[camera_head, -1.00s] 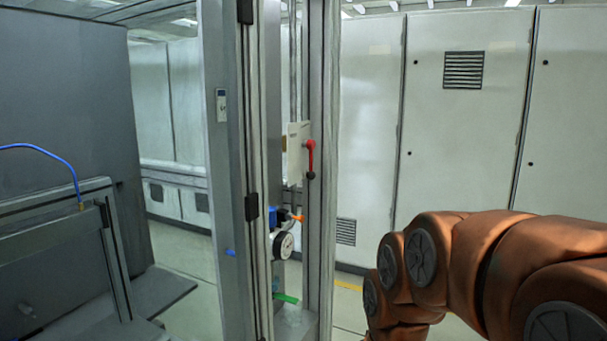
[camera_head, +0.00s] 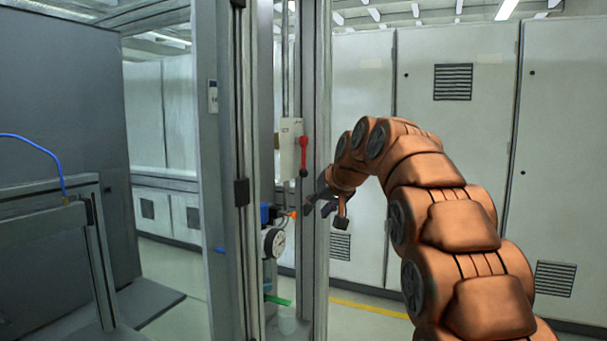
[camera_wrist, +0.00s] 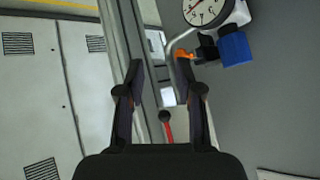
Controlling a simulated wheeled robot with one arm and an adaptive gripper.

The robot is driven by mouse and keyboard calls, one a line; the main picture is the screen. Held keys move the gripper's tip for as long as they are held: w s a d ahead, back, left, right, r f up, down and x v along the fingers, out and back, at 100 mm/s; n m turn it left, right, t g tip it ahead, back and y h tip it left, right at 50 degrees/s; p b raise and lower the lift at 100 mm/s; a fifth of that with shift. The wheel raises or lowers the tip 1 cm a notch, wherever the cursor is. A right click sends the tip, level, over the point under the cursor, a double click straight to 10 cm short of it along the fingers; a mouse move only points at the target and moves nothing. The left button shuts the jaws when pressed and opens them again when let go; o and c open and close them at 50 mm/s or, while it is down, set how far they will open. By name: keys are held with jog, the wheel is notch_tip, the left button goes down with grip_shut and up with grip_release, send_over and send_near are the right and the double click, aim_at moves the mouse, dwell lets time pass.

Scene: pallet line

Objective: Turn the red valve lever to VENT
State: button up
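The red valve lever (camera_head: 303,155) hangs straight down from a pale plate (camera_head: 289,150) inside the grey frame. Its dark knob is at the bottom. No VENT marking can be read. My gripper (camera_head: 322,212) is in front of the frame's right post, a little below and right of the knob. In the wrist view my gripper (camera_wrist: 160,72) is open, with two dark fingers apart and nothing held. The red lever (camera_wrist: 169,132) and its knob show between the fingers; the rest of the lever is hidden behind the gripper body. I see no contact.
A round gauge (camera_head: 273,243), a blue fitting (camera_head: 265,214) and an orange handle (camera_head: 292,214) sit below the lever. The frame post (camera_head: 316,90) stands close to my gripper. White cabinets (camera_head: 455,130) line the back. A blue hose (camera_head: 40,150) is at left.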

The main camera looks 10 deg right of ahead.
aim_at(303, 168)
jog(key=w+r+t+b, duration=0.1)
jog(key=w+r, duration=0.1)
jog(key=w, duration=0.1)
jog(key=w+d+r+n+t+y+b, duration=0.1)
jog(key=w+r+t+b, duration=0.1)
jog(key=w, duration=0.1)
jog(key=w+d+r+n+t+b, duration=0.1)
jog(key=w+r+t+b, duration=0.1)
jog(key=w, duration=0.2)
jog(key=shift+w+r+y, duration=0.1)
jog(key=shift+r+y, duration=0.2)
jog(key=shift+r, duration=0.05)
jog(key=w+r+n+t+y, duration=0.1)
jog(key=a+n+t+b, duration=0.1)
jog(key=t, duration=0.1)
jog(key=shift+w+r+y+b, duration=0.3)
jog(key=shift+w+r+y, duration=0.05)
jog(key=shift+y, duration=0.05)
jog(key=shift+p+x, duration=1.2)
jog(key=shift+x, duration=0.75)
jog(key=shift+w+f, duration=0.2)
jog(key=shift+w, duration=0.05)
